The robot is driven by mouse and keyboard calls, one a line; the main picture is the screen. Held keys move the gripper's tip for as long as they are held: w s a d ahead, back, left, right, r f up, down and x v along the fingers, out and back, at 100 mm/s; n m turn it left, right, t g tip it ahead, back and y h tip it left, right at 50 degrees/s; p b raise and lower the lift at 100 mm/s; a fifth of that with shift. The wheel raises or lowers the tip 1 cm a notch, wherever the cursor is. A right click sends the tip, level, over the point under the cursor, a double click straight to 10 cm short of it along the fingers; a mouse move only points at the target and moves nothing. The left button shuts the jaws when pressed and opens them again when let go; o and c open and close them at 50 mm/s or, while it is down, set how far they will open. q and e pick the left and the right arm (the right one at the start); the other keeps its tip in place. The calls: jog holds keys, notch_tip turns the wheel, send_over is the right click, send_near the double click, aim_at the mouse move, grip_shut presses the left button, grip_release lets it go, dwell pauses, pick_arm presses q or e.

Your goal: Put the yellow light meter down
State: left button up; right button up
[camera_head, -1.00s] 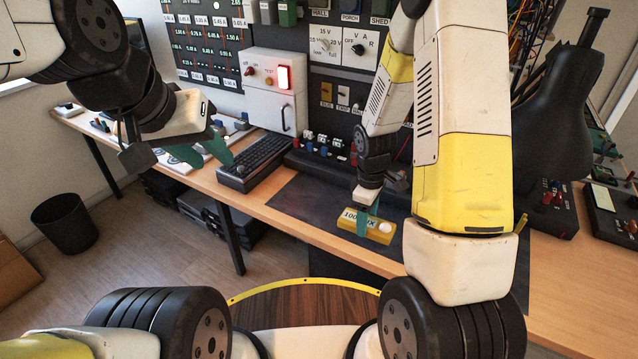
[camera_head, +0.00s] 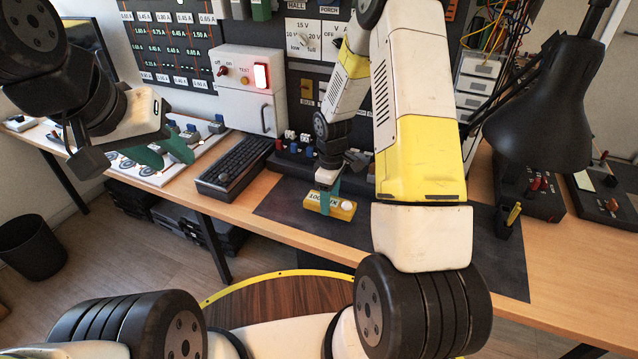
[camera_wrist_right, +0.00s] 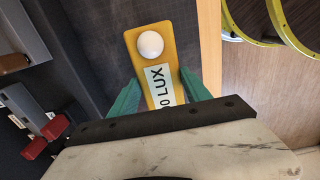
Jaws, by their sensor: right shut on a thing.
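The yellow light meter (camera_head: 330,207) has a white dome and a white label reading LUX. In the head view it is at the dark mat (camera_head: 285,208) near the table's front edge; I cannot tell whether it touches the mat. My right gripper (camera_head: 327,200) is shut on it from above, with a green finger on each side. The meter also shows in the right wrist view (camera_wrist_right: 160,72), between the green fingers (camera_wrist_right: 157,98), its dome end pointing away. My left gripper (camera_head: 165,155) is open and empty above the left part of the table.
A black keyboard (camera_head: 234,163) lies left of the mat. A black lamp (camera_head: 545,100) stands at the right. The mat right of the meter has free room.

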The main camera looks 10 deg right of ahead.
jog(key=shift+w+f, duration=0.1)
jog(key=shift+w, duration=0.95)
jog(key=shift+w+f, duration=0.1)
jog(key=shift+f, duration=1.65)
jog(key=shift+f, duration=0.1)
jog(key=o, duration=1.5)
